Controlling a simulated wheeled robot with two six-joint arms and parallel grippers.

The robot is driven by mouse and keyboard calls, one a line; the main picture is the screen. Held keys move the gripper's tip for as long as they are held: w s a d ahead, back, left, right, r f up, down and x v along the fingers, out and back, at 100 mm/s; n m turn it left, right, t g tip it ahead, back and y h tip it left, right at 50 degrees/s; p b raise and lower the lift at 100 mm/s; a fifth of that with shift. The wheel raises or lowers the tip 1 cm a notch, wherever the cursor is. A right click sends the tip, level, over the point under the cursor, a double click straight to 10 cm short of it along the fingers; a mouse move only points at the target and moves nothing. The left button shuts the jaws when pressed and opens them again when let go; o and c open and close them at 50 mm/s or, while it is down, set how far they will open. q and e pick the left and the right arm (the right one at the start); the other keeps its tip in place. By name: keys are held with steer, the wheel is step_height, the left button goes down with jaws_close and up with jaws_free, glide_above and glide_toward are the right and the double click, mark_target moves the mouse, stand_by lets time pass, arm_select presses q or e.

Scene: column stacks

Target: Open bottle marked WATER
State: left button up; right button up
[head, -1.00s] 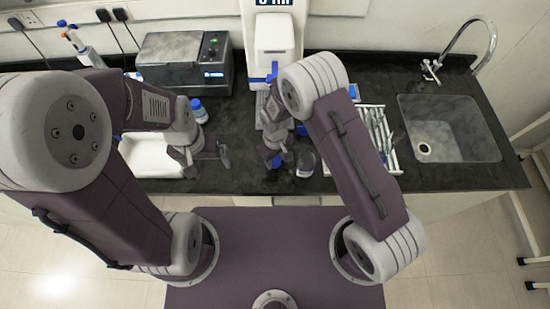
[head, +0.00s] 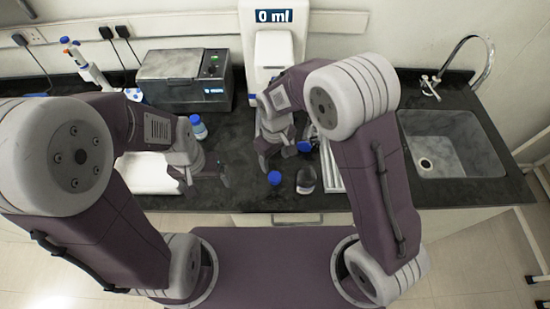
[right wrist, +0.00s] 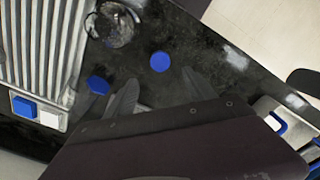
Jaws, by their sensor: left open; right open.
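No WATER label is legible. A white bottle with a blue cap (head: 198,127) stands on the dark counter behind my left gripper. A round blue cap (head: 274,178) is in front of my right gripper; a round blue top also shows in the right wrist view (right wrist: 160,62), beyond the fingertips. Another blue top (head: 304,146) is right of my right gripper. My right gripper (head: 275,160) is open above the counter, with nothing visible between its fingers. My left gripper (head: 207,180) is open and empty, apart from the bottle, near the white tray.
A clear round jar (head: 306,180) stands near the counter's front edge. Right of it are a ribbed rack (head: 331,168) and the sink (head: 447,143). A white dispenser (head: 273,45) reading 0 ml and a grey box machine (head: 184,78) stand behind. A white tray (head: 150,172) is at left.

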steer(key=shift+r, duration=0.45)
